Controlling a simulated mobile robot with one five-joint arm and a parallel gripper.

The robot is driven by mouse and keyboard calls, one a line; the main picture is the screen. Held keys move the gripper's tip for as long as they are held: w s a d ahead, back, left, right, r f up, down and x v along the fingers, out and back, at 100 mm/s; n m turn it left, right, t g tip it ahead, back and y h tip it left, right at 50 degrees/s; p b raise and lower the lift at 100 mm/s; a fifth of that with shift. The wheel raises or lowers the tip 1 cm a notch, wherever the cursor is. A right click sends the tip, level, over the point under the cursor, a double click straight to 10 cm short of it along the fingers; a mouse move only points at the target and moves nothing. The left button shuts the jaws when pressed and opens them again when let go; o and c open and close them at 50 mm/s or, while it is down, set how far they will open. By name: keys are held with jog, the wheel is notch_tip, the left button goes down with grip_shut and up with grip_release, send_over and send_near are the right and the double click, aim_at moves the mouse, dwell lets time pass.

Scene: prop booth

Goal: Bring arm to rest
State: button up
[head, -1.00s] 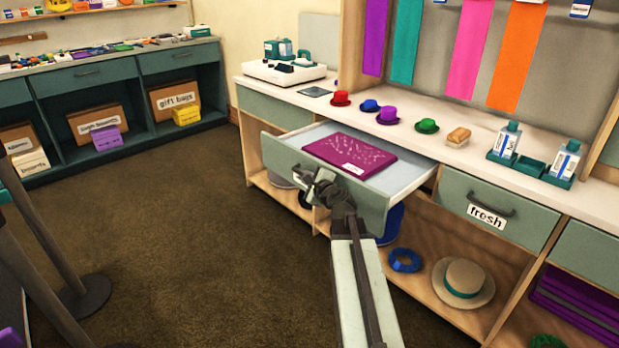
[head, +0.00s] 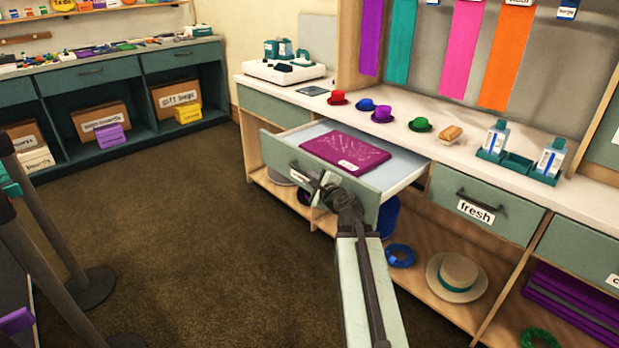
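My gripper (head: 308,180) is at the front of an open drawer (head: 403,178), by the drawer's handle. My arm reaches up to it from the bottom of the picture. The fingers are small and dark here, and I cannot tell whether they are open, shut or touching the handle. The drawer is pulled out from the counter and holds a flat purple packet (head: 345,150) with a white label.
Small hats, among them a red hat (head: 337,97) and a green hat (head: 420,125), stand on the counter (head: 470,148). A shut drawer labelled "fresh" (head: 485,205) is to the right. A straw hat (head: 457,275) lies on the shelf below.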

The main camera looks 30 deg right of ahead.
jog(key=shift+s, duration=0.1)
dwell(0.3)
jog(key=a+f+n+g+y, duration=0.25)
jog(key=a+n, duration=0.25)
jog(key=a, duration=0.9)
jog(key=a+f+n+g+y, duration=0.25)
jog(key=a+f+n, duration=0.2)
jog(key=a, duration=0.95)
jog(key=s+a+f+n+g+h, duration=0.1)
jog(key=s+a+f+n+g, duration=0.15)
jog(key=s+f+n, duration=0.25)
jog(key=s+a+f+n+g, duration=0.1)
jog(key=s+f+n+g, duration=0.3)
jog(key=s+f+n, duration=0.1)
jog(key=s+d+f+n+g+h, duration=0.2)
jog(key=s+d+n+g+h, duration=0.15)
jog(key=s+d+n, duration=0.4)
notch_tip(320, 180, up, 32)
jog(key=a+m+p, duration=0.1)
jog(key=a+p, duration=0.1)
jog(key=p, duration=2.9)
jog(key=shift+s+a+m+g, duration=0.15)
jog(key=shift+s+m+g, duration=0.15)
jog(key=shift+s+m, duration=0.1)
jog(key=shift+w+y, duration=0.1)
jog(key=shift+y, duration=0.15)
